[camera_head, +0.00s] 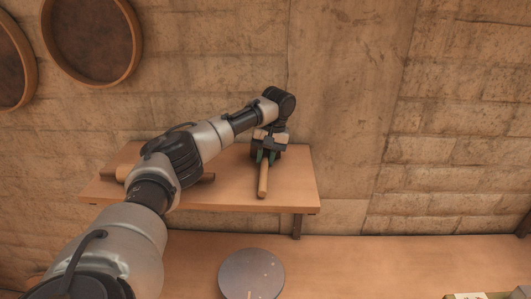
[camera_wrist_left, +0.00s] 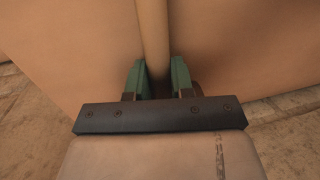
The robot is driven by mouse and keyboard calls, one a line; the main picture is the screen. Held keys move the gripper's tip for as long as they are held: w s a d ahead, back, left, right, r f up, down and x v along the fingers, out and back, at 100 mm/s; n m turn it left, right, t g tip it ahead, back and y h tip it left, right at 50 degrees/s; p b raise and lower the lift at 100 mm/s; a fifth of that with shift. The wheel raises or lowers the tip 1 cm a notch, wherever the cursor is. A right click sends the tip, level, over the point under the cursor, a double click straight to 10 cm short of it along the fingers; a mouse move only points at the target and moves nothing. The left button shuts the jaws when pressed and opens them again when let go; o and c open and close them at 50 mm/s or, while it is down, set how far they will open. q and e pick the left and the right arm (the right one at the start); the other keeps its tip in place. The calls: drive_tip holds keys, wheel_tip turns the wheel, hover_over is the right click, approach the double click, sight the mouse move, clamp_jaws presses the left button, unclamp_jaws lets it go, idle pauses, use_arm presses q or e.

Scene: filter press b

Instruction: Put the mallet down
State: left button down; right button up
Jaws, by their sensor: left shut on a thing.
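The mallet (camera_head: 263,182) has a light wooden handle that points toward the front edge of a wooden shelf (camera_head: 298,183). My left gripper (camera_head: 266,157) is shut on the mallet, at the handle, over the right part of the shelf. In the left wrist view the handle (camera_wrist_left: 152,40) runs between the two green fingertips of the left gripper (camera_wrist_left: 158,78). The mallet's head is hidden by the gripper, and I cannot tell whether the mallet touches the shelf. My right gripper is not in view.
A wooden roller-like piece (camera_head: 207,177) lies on the shelf behind my left arm. Below the shelf is a wooden worktop (camera_head: 370,265) with a grey round disc (camera_head: 251,274). A box (camera_head: 480,296) shows at the lower right. Round wooden frames (camera_head: 92,40) hang on the brick wall.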

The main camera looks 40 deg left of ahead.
sight(267, 156)
use_arm(q)
drive_tip(key=shift+d, duration=0.1)
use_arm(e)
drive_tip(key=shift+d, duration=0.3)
use_arm(q)
drive_tip(key=c, duration=1)
unclamp_jaws()
drive_tip(key=shift+f, duration=0.1)
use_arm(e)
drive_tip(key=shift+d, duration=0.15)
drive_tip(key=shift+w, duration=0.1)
use_arm(q)
drive_tip(key=b+v, duration=0.2)
drive_tip(key=v, duration=0.4)
drive_tip(key=shift+r, duration=0.2)
drive_tip(key=p+v, duration=0.1)
drive_tip(key=v, duration=0.5)
drive_tip(key=shift+s, duration=0.15)
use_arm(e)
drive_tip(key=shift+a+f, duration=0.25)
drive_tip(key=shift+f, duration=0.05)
